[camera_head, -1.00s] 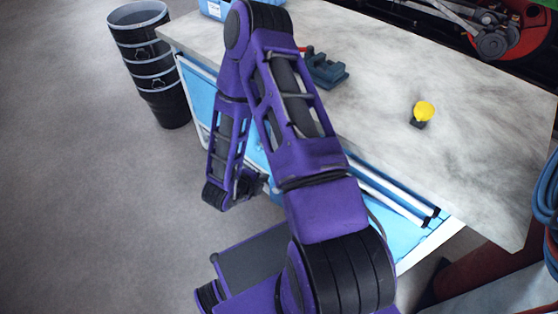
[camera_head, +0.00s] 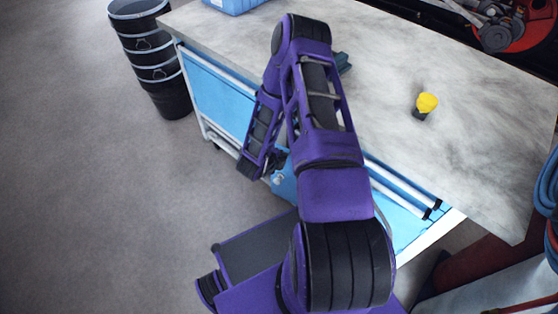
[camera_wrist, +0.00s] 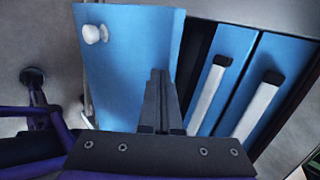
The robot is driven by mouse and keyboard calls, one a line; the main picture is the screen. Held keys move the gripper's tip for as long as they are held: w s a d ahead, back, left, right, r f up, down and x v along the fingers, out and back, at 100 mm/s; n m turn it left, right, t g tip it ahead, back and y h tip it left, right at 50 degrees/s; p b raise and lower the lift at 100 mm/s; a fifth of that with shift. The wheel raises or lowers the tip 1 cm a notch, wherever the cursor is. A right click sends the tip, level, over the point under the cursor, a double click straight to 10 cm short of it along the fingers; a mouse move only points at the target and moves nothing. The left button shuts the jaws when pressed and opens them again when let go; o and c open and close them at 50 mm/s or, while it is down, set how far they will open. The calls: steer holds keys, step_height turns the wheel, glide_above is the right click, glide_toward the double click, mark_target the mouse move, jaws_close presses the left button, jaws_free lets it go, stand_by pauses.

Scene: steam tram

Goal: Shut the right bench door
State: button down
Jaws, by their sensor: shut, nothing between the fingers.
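The bench door is a blue panel with a round white knob, standing ajar in the wrist view (camera_wrist: 135,60) with a dark gap between its right edge and the bench front. In the head view the fingers are hidden by my arm.
Blue drawer fronts with white, black-ended handles (camera_wrist: 262,105) are right of the gap. The grey bench top (camera_head: 400,150) carries a yellow-topped object (camera_head: 426,104) and a blue box (camera_head: 235,4). Black stacked buckets (camera_head: 150,60) stand left of the bench. The floor at left is clear.

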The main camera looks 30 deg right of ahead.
steer(key=shift+w+d, duration=0.1)
steer(key=shift+d, duration=0.05)
steer(key=shift+m+g+h, duration=0.3)
steer(key=shift+m+g, duration=0.2)
steer(key=shift+m, duration=0.1)
steer(key=w+d, duration=0.1)
steer(key=d+b, duration=0.1)
steer(key=d, duration=0.1)
steer(key=w+d, duration=0.1)
steer(key=shift+w+d, duration=0.35)
steer(key=shift+a+b, duration=0.1)
steer(key=shift+b, duration=0.2)
